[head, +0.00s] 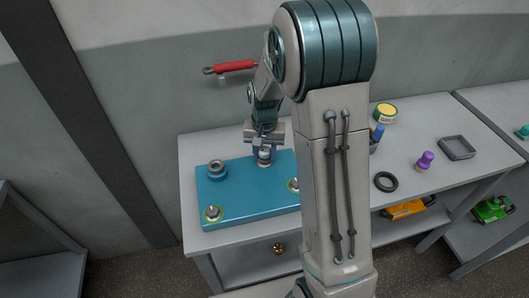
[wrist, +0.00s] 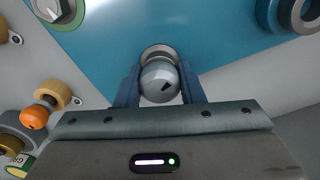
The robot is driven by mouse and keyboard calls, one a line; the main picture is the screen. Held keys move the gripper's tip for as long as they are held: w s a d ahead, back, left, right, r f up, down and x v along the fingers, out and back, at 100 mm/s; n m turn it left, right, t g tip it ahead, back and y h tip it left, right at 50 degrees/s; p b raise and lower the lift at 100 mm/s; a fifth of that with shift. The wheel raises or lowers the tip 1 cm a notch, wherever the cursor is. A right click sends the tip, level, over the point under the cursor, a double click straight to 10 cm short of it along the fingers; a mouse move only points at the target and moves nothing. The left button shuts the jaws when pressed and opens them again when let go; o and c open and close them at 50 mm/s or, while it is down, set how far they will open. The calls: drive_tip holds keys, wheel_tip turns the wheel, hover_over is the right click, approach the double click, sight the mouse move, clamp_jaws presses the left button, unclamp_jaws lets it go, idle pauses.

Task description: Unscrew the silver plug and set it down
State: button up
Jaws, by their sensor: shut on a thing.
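The silver plug (wrist: 160,82) is a round metal knob with a dark mark, seen between my fingers in the wrist view. In the head view the plug (head: 264,155) stands at the back of the blue block (head: 245,188), at its ring-shaped seat. My gripper (head: 264,150) points down and is shut on the plug, a blue finger on each side. In the wrist view a pale ring (wrist: 158,52) shows right behind the plug. I cannot tell how far the plug is threaded in.
A grey ring fitting (head: 217,170) and bolt-like fittings (head: 213,213) are on the block. To the right on the table are a black ring (head: 386,181), a purple knobbed piece (head: 425,160), a grey tray (head: 457,147) and a yellow-lidded tin (head: 385,113). Bare table lies between them.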

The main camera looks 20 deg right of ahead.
idle(0.3)
drive_tip(key=shift+n, duration=0.9)
drive_tip(key=o, duration=0.5)
drive_tip(key=shift+o, duration=0.2)
drive_tip(key=shift+m, duration=0.8)
drive_tip(key=shift+m, duration=0.9)
